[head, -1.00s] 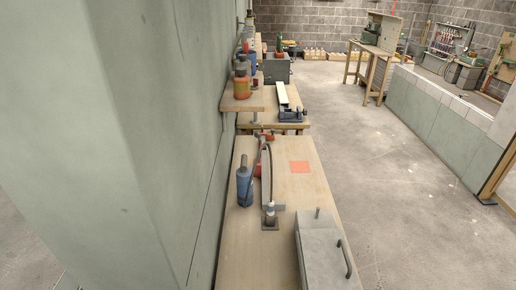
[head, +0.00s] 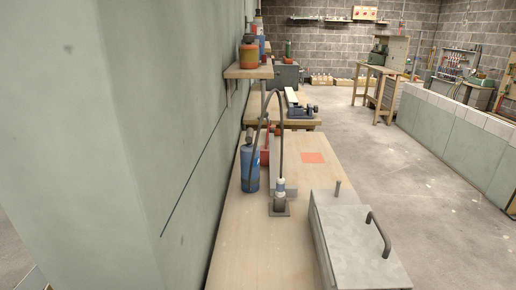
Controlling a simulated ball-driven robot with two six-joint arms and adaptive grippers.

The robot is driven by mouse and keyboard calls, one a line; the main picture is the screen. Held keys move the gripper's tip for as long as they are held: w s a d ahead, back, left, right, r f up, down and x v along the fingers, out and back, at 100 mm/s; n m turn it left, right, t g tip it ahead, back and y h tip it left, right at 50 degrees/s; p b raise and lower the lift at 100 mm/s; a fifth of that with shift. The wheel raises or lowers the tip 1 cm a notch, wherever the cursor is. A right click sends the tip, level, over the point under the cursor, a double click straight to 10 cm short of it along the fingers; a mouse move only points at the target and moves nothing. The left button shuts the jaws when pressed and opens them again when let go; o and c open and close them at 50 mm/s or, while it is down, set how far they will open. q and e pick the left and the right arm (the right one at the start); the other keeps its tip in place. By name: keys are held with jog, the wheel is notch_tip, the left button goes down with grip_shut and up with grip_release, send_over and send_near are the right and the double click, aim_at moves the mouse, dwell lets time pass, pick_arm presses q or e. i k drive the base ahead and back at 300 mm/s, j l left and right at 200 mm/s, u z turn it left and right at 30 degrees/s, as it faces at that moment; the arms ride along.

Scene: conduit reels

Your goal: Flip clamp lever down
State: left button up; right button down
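No clamp lever can be made out for certain. A small upright fitting (head: 280,196) with a white and blue collar stands on a dark square base plate on the near workbench (head: 240,235). A thin dark hose or rod (head: 281,130) arches up from it toward a blue cylinder (head: 249,168) at the left. A grey metal box (head: 350,240) with a dark curved handle (head: 380,236) sits at the bench's right edge, with a short upright peg (head: 338,188) at its far end. Neither of my grippers is in view.
A pale green wall (head: 120,140) fills the left and runs along the bench. A vise-like tool (head: 300,109) rests on the farther bench. The concrete floor (head: 400,170) at the right is clear.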

aim_at(271, 130)
jog(key=u, duration=1.7)
jog(key=k+l, duration=0.6)
